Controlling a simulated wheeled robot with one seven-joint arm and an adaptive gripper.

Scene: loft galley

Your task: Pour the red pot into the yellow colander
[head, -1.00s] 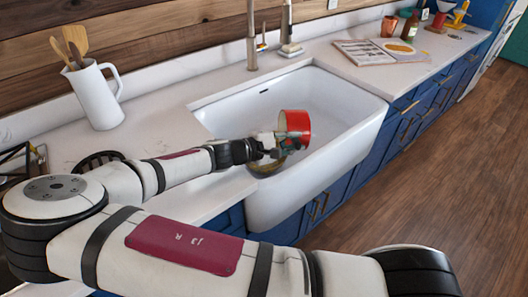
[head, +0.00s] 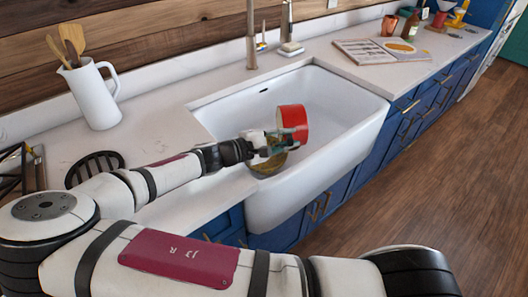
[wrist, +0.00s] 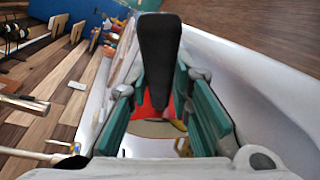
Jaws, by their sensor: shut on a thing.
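The red pot (head: 293,121) is held over the white sink, tipped well over from upright. My gripper (head: 277,146) is shut on the pot's black handle, which shows in the wrist view (wrist: 158,50) between the green fingers. Part of the red pot (wrist: 149,108) shows beyond the fingers there. The yellow colander (head: 267,167) is in the near left part of the sink, just below my gripper and partly hidden by it. The pot's contents cannot be made out.
The white sink (head: 345,98) has bare room to the right of the pot. A tap (head: 252,40) stands behind it. A white jug with wooden utensils (head: 92,95) is on the left counter.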

